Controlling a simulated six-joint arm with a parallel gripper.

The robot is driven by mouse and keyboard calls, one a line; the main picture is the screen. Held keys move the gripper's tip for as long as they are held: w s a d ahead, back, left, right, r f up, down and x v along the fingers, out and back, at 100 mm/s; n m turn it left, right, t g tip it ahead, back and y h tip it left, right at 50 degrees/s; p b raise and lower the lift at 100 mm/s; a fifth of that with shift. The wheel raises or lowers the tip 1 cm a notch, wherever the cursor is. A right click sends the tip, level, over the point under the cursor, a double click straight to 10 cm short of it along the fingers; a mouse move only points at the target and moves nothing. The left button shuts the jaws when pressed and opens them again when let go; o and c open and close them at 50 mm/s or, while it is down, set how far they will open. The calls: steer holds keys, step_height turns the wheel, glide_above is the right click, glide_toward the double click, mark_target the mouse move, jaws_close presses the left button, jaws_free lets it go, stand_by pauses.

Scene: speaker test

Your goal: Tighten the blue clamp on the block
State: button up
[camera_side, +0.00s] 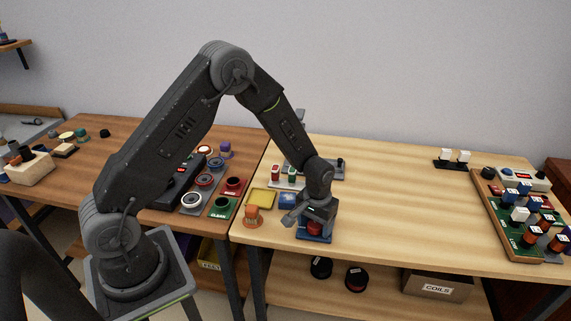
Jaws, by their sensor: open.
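My gripper (311,217) is open, pointing down at the front left of the light wooden table (400,210). Directly below it is a blue base (317,239) with a dark red part (315,228) on it, near the table's front edge. My gripper hides most of this, and I cannot tell whether it touches it. A small blue piece (288,200) lies just left of my gripper. I cannot tell for certain which blue thing is the clamp, and the block is not clear to see.
An orange piece (251,214) and a yellow tray (262,198) are left of my gripper. Red and green pieces (277,173) stand behind. A green board (523,240) with several blocks is at the right. The table's middle is clear.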

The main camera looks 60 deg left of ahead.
mark_target(315, 224)
steer(key=shift+n, duration=0.7)
step_height(315, 224, up, 14)
steer(key=s+d+r+m+t, duration=0.1)
steer(key=s+r+m+t, duration=0.1)
steer(key=s+r, duration=1)
steer(key=shift+d+r+m+t, duration=0.15)
steer(key=shift+r+m+t, duration=0.35)
steer(key=shift+r, duration=0.45)
